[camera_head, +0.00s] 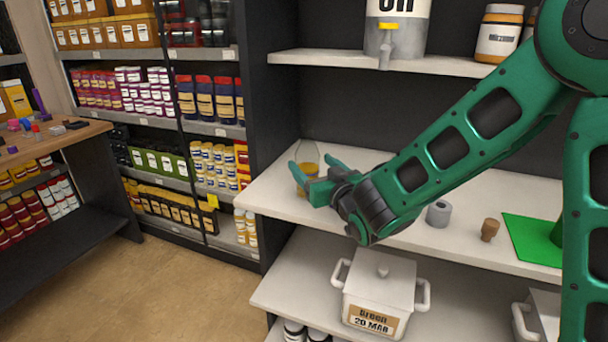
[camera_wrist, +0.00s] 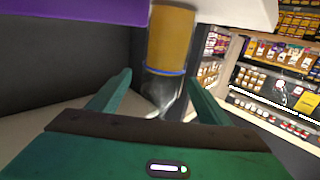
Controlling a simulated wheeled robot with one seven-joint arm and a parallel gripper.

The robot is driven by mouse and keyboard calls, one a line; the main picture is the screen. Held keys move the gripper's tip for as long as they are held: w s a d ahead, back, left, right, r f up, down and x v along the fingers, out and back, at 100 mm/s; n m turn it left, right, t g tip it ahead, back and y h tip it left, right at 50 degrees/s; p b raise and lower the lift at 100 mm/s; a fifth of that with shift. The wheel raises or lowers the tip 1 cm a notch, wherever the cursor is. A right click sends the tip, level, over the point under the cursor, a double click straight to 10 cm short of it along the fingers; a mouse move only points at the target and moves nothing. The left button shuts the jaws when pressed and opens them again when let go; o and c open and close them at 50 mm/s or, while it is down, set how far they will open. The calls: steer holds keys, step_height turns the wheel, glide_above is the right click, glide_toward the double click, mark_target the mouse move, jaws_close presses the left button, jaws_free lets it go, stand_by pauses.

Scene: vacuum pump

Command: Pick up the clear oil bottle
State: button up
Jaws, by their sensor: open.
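The clear oil bottle (camera_head: 307,160) stands on the middle white shelf at its left end, with yellow oil in its lower part. My green gripper (camera_head: 312,178) is at the bottle, its fingers open on either side of it. In the wrist view the bottle (camera_wrist: 170,50) appears between and beyond the two fingertips of my gripper (camera_wrist: 160,88). The wrist view looks inverted, with the oil toward the top. I cannot tell whether the fingers touch the glass. Part of the bottle is hidden by the gripper in the head view.
On the same shelf (camera_head: 470,245) stand a grey cylinder (camera_head: 438,213), a brown cork (camera_head: 489,229) and a green mat (camera_head: 530,240). A grey oil tank (camera_head: 405,35) with a tap sits above. A white pot (camera_head: 380,290) is below. A stocked rack stands left.

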mark_target(312, 148)
steer(key=shift+x, duration=1.65)
steer(key=shift+r, duration=0.1)
steer(key=c, duration=1.4)
steer(key=shift+r, duration=0.1)
steer(key=shift+r, duration=0.55)
step_height(312, 148, up, 3)
steer(key=shift+r, duration=0.1)
steer(key=s+a+r, duration=0.4)
steer(key=s+a, duration=0.1)
steer(key=s+a+r, duration=0.2)
steer(key=s+a, duration=0.1)
steer(key=shift+s+a+r, duration=0.1)
steer(key=shift+a+r, duration=0.1)
steer(key=shift+r, duration=0.1)
